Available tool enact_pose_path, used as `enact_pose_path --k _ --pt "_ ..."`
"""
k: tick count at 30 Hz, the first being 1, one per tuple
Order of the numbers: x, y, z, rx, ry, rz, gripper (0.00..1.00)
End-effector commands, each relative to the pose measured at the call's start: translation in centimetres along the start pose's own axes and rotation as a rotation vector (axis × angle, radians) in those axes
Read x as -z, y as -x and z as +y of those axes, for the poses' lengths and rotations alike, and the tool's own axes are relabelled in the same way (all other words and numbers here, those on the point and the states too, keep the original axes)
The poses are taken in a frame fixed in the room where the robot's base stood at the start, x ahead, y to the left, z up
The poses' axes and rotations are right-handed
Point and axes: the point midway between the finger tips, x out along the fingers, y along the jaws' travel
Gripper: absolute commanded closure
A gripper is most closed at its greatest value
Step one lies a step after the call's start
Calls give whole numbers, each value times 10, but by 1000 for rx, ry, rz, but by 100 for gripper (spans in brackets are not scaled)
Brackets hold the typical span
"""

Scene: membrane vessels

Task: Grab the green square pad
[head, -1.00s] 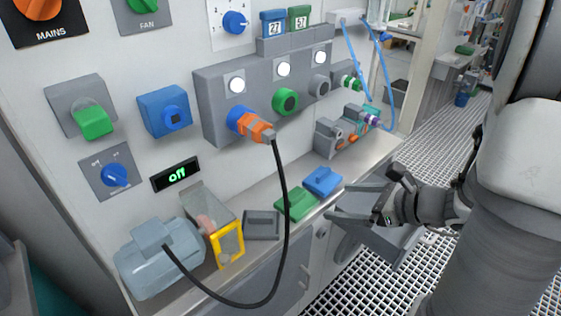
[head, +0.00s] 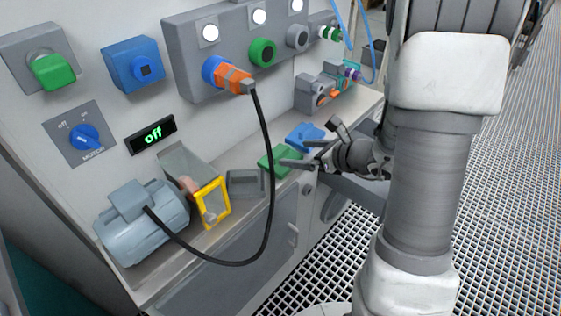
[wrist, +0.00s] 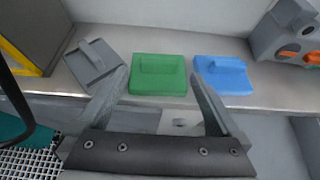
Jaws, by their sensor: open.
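The green square pad (wrist: 158,76) lies flat on the grey counter, with a raised bar on its top, between a grey pad and a blue pad. In the head view the green pad (head: 278,160) is partly covered by my gripper's fingers. My gripper (wrist: 155,92) is open and empty, with its two fingers spread on either side of the green pad's near edge in the wrist view. In the head view my gripper (head: 300,156) is at the counter's front edge, beside the green pad. I cannot tell whether the fingers touch anything.
The grey pad (wrist: 93,62) is left of the green one and the blue pad (wrist: 222,74) is right of it, both close. A black cable (head: 268,190) hangs from the orange plug to the motor (head: 143,222). Grey connector blocks (head: 316,92) stand at the back right.

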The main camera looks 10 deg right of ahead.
Motion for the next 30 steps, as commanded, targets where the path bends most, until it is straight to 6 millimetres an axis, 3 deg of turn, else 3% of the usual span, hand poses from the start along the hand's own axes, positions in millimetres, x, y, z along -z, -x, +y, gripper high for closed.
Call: enact_pose_path --k 12,20,30 --pt "4 -50 1 -1 1 1 0" --pt "2 -52 1 0 1 -1 0" --pt "2 -52 1 0 1 -1 59"
